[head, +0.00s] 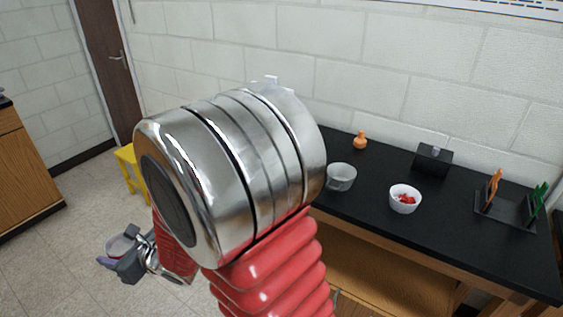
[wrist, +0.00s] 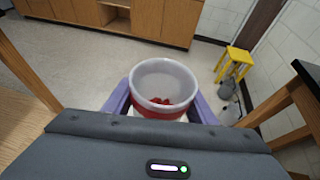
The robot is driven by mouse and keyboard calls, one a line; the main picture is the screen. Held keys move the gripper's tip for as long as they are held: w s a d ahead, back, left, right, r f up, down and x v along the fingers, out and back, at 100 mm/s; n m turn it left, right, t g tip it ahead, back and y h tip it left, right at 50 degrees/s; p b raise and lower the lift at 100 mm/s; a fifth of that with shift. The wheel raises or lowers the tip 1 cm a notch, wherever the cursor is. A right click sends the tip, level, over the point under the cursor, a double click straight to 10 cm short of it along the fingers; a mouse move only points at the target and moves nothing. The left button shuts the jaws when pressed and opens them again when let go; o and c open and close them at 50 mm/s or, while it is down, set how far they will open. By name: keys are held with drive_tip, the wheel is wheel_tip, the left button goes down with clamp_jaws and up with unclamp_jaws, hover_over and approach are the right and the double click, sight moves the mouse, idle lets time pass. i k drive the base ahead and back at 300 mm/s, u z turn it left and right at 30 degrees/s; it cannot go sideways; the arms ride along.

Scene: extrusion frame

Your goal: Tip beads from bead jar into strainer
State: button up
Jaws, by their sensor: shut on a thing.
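My gripper (wrist: 160,94) is shut on a pale, open-topped jar (wrist: 163,76), its purple fingers on both sides. Red beads (wrist: 160,101) lie low inside the jar, and it looks roughly upright. In the head view my gripper (head: 122,258) and the jar (head: 121,246) are low at the left, over the floor and away from the black bench. A grey cup-like vessel (head: 341,177), possibly the strainer, stands on the bench. A white bowl (head: 404,203) with red pieces in it stands to its right. I cannot tell for sure which is the strainer.
The black bench (head: 375,190) also holds an orange vase (head: 360,141), a dark box (head: 433,159) and a rack (head: 505,213) with orange and green items. A yellow stool (wrist: 234,63) stands on the floor. My arm hides the bench's left end in the head view.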

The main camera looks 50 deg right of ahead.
sight(340, 176)
drive_tip(key=z, duration=0.25)
drive_tip(key=k, duration=0.6)
drive_tip(key=z, duration=0.65)
drive_tip(key=i, duration=1)
drive_tip(key=z, duration=0.1)
